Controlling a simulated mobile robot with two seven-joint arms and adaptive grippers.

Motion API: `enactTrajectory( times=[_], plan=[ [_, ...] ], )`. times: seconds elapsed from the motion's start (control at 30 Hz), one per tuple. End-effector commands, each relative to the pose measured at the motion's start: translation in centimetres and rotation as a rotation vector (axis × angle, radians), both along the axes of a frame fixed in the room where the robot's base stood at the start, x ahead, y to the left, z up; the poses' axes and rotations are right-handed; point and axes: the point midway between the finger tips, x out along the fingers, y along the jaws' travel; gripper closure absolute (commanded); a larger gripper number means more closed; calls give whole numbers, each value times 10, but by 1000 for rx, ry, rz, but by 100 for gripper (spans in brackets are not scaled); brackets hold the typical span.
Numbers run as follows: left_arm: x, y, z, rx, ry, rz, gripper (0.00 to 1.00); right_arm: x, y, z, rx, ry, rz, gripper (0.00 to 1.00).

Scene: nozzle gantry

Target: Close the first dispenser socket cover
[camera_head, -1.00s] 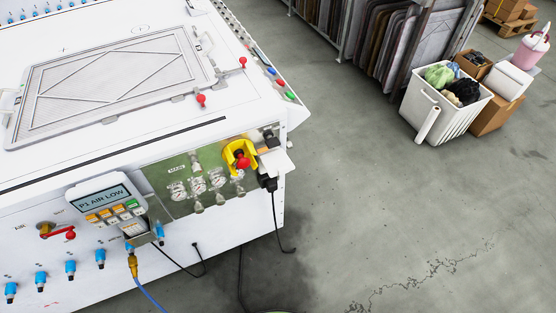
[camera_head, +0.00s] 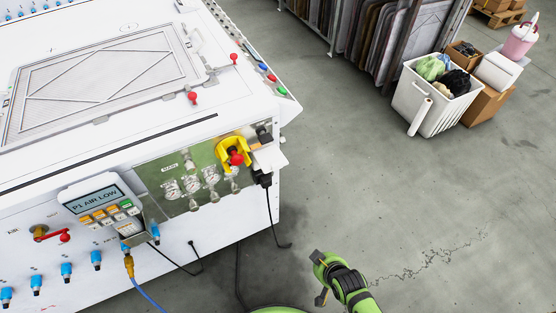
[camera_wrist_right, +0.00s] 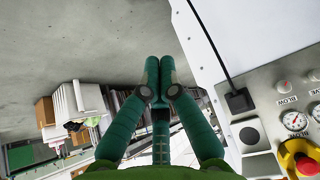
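The white machine's front corner carries a control panel (camera_head: 180,205) with gauges. At the panel's right end is a dark socket block (camera_head: 265,134), with a pale flap (camera_head: 271,158) sticking out below it. A black plug (camera_head: 264,180) with a hanging cable is there too. In the right wrist view the plug (camera_wrist_right: 239,101) sits beside a square pale cover or plate with a dark round spot (camera_wrist_right: 249,136). I cannot tell which is the first socket cover. My right gripper (camera_head: 319,277) is right of and below the sockets, apart from them; in its wrist view the fingertips (camera_wrist_right: 160,64) meet, empty.
A yellow-and-red emergency stop (camera_head: 236,157) sits left of the sockets. A display unit (camera_head: 100,206) and blue fittings line the machine's front. Cables hang to the floor. A white bin (camera_head: 437,102) and boxes stand farther back. The floor on the right is mostly clear.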

Motion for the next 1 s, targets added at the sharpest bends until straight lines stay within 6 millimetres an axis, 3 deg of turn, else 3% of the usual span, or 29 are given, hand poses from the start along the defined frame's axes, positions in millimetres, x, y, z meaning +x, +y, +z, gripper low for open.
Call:
enactTrajectory(
  times=[0.03, 0.1, 0.2, 0.3, 0.4, 0.5, 0.67, 0.83, 1.0],
  plan=[
    [0, 0, 0, 0, 0, 0, 100, 24, 12, 36, 25, -70, 13, 100],
    [0, 0, 0, 0, 1, 0, 100, 50, 27, 84, 56, -156, 31, 100],
    [-1, 0, 1, 0, 1, 0, 100, 76, 46, 158, 100, -276, 56, 100],
    [-1, 1, 1, 0, 2, 0, 100, 88, 59, 226, 141, -383, 81, 100],
    [-1, 1, 1, 1, 3, 0, 100, 90, 67, 280, 173, -465, 100, 100],
    [-2, 1, 1, 1, 3, 0, 100, 89, 71, 316, 193, -519, 113, 100],
    [-2, 1, 1, 1, 4, 0, 100, 89, 74, 336, 207, -552, 120, 100],
    [-2, 1, 2, 1, 5, 0, 100, 106, 82, 330, 208, -552, 120, 100],
    [-3, 1, 3, 1, 5, 0, 100, 136, 96, 318, 208, -552, 120, 100]
  ],
)
